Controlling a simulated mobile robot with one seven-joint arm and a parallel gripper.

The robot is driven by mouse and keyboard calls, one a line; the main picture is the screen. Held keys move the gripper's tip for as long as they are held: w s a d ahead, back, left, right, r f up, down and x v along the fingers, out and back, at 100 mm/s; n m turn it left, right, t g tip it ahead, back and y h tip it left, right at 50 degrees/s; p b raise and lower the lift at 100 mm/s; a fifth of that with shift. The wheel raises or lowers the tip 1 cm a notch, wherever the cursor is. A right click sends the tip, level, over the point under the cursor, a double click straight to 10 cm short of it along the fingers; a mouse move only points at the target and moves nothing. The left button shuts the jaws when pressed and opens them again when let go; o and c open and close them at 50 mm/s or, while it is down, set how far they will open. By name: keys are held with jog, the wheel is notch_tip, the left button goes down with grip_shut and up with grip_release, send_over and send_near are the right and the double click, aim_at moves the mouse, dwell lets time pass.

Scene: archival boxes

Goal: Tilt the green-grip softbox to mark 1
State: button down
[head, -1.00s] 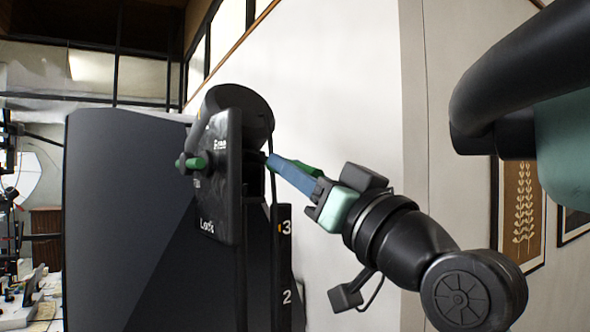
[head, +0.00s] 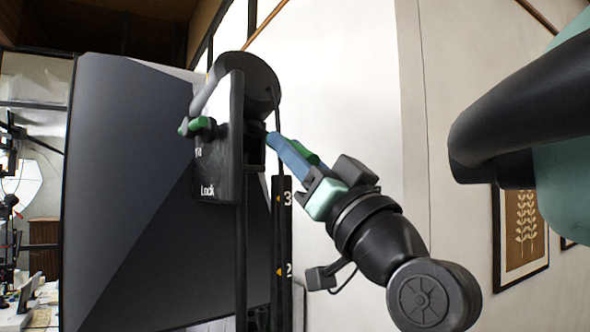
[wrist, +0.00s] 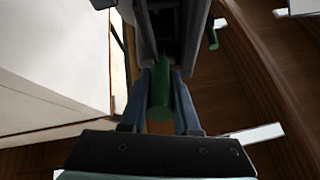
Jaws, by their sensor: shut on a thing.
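The softbox (head: 120,200) is a large dark panel filling the left of the head view. A black housing and a plate marked "Lock" (head: 208,188) stand at its right edge. A green-ended lever (head: 197,127) sticks out of the plate. The mark strip (head: 282,250) shows 3 and 2; mark 1 is not in view.
A pale wall (head: 350,110) stands behind my arm, with a framed leaf picture (head: 522,232) at the right. A cluttered table (head: 35,310) and studio gear are at the far left. A thin black stand pole runs down beside the mark strip.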

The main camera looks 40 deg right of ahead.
jog(key=shift+w+f+t+b, duration=0.15)
jog(key=shift+f+t+b, duration=0.15)
jog(key=shift+b, duration=0.15)
jog(key=c, duration=0.6)
grip_release()
jog(key=shift+w, duration=0.1)
jog(key=shift+c, duration=0.2)
